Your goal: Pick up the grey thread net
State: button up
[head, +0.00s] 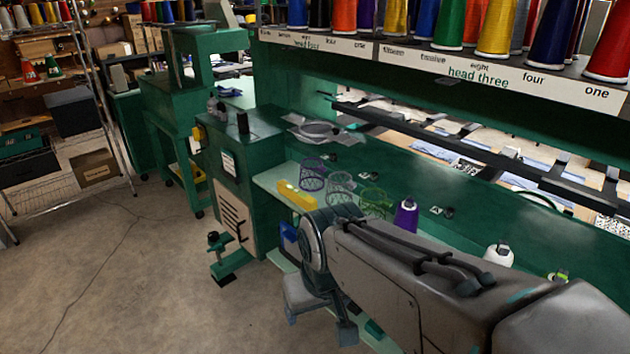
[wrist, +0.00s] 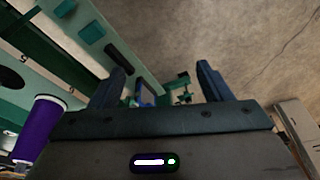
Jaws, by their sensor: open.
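The grey thread net (head: 340,184) is a pale mesh cup on the green ledge, between a purple net (head: 312,174) and a green net (head: 375,203). I cannot make it out in the wrist view. My gripper (head: 319,324) hangs in front of the ledge, nearer to me and lower in the picture than the nets. In the wrist view my gripper (wrist: 162,84) has its two fingers wide apart with nothing between them. My arm comes close to the ledge and hides part of it.
A purple thread cone (head: 406,215) stands right of the green net; it also shows in the wrist view (wrist: 40,130). A yellow object (head: 296,195) lies at the ledge's left front. White spools (head: 499,254) stand farther right. The floor (head: 150,270) at left is open.

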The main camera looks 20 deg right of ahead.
aim_at(352, 185)
jog(key=u, duration=0.7)
jog(key=i, duration=1.6)
jog(key=z, duration=2.95)
